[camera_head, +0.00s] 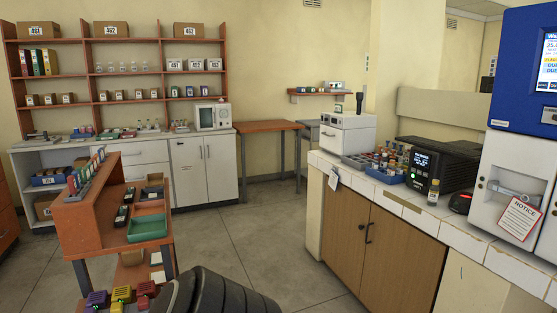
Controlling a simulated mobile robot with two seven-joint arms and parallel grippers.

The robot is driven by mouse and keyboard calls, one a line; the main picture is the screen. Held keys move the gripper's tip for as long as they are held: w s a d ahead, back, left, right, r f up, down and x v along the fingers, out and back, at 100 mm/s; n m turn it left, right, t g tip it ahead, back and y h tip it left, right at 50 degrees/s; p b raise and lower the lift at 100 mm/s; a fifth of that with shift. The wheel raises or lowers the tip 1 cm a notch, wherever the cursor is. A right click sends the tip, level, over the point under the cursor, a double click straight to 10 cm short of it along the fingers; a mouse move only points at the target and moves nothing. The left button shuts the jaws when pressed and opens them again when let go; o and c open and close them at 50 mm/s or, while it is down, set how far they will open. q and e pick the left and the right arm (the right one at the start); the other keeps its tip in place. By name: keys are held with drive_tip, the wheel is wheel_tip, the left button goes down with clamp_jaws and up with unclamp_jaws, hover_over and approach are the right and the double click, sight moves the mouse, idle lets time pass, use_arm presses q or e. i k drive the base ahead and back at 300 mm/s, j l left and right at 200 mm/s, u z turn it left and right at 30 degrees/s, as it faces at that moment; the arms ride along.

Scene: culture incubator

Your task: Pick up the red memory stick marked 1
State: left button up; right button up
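Several small coloured blocks stand at the bottom left edge of the head view: a purple one (97,299), a yellow one (121,294) and a red one (147,288). A second red piece lies just below the red one, partly cut off by the frame. I cannot read a 1 on any of them, so I cannot tell which, if any, is the memory stick.
A wooden cart (88,218) with a green tray (147,228) stands at left. A dark ribbed object (215,293) fills the bottom middle. A white-topped counter (415,208) with lab devices runs along the right. The tiled floor (260,235) between is clear.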

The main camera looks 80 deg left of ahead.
sight(71, 182)
drive_tip(key=k+j+u, duration=0.15)
drive_tip(key=u, duration=0.3)
drive_tip(key=k+j+u, duration=0.2)
drive_tip(key=u, duration=0.25)
drive_tip(key=k+j+u, duration=0.2)
drive_tip(key=j, duration=0.15)
drive_tip(key=k+j+u, duration=0.2)
drive_tip(key=j, duration=0.15)
drive_tip(key=j+u, duration=0.2)
drive_tip(key=j, duration=0.15)
drive_tip(key=j+u, duration=0.2)
drive_tip(key=j, duration=0.2)
drive_tip(key=k+j, duration=0.1)
drive_tip(key=j, duration=0.6)
drive_tip(key=k+j+u, duration=0.1)
drive_tip(key=j, duration=0.65)
drive_tip(key=k+j, duration=0.15)
drive_tip(key=j, duration=0.55)
drive_tip(key=k+j+u, duration=0.1)
drive_tip(key=j, duration=0.65)
